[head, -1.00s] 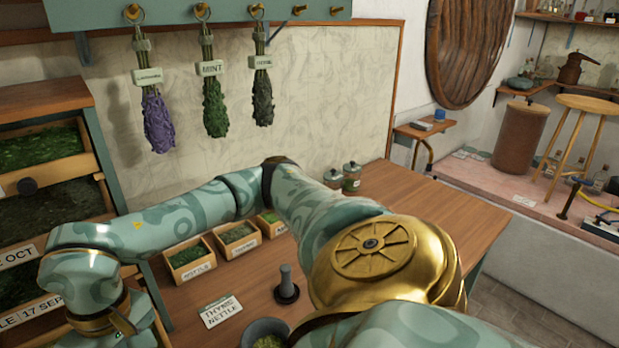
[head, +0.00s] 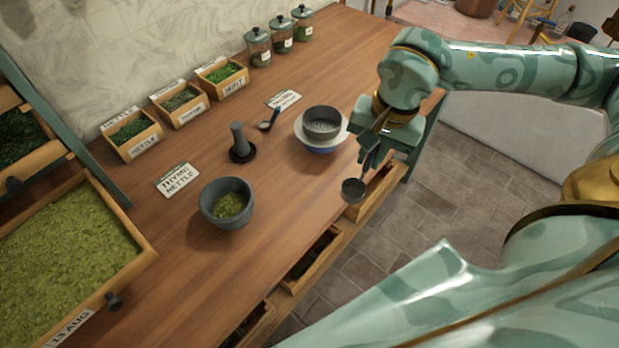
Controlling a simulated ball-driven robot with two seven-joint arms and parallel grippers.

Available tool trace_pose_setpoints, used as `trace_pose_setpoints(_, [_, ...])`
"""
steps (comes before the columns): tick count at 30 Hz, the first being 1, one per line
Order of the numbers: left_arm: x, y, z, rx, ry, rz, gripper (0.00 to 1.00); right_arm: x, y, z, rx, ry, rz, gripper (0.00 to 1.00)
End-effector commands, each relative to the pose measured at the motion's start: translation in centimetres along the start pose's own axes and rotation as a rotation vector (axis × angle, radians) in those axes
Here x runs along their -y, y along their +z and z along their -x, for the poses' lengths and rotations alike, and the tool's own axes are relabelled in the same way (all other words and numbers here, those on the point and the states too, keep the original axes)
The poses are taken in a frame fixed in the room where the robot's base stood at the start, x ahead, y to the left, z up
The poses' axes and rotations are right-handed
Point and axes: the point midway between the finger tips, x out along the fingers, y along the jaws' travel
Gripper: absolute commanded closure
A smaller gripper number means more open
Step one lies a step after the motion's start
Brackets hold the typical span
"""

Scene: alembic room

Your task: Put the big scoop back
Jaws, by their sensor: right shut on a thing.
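My right gripper (head: 369,158) points down beyond the right front edge of the table. It is shut on the handle of a scoop, which I take to be the big scoop (head: 353,190). The scoop's round dark grey cup hangs below the fingers, over an open drawer. A smaller-looking scoop (head: 267,125) with a dark blue handle lies on the table by a label card. My left gripper is not in view.
The wooden table (head: 270,270) holds a mortar bowl (head: 228,203) with green herb, a pestle on a dark base (head: 240,145), a sieve on a bowl (head: 321,125), herb boxes (head: 130,133) and lidded jars (head: 282,35). Open drawers (head: 312,258) jut from the front. The table's front middle is clear.

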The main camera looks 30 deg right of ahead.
Motion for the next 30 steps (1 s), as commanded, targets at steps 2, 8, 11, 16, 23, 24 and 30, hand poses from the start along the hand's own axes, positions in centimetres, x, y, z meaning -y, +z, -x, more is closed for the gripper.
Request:
trace_pose_setpoints(2, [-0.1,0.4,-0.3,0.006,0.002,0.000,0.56,0.7,-0.6,-0.8,-0.003,-0.003,-0.034,1.00])
trace_pose_setpoints(8, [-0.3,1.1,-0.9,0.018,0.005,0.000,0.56,5.6,-2.4,-4.0,-0.002,-0.003,-0.038,1.00])
trace_pose_setpoints(11, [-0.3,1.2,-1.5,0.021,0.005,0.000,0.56,7.9,-3.4,-5.9,-0.002,0.000,-0.038,1.00])
trace_pose_setpoints(16, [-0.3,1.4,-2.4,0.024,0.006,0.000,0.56,9.8,-4.3,-9.4,-0.003,0.001,-0.037,1.00])
trace_pose_setpoints(23, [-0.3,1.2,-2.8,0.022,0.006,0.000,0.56,10.8,-4.8,-10.9,-0.004,-0.001,-0.035,1.00])
trace_pose_setpoints(24, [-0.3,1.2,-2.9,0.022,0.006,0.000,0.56,11.1,-4.9,-11.3,-0.004,-0.001,-0.035,1.00])
trace_pose_setpoints(30, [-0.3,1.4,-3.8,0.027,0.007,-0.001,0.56,10.8,-5.0,-14.5,-0.003,0.001,-0.036,1.00])
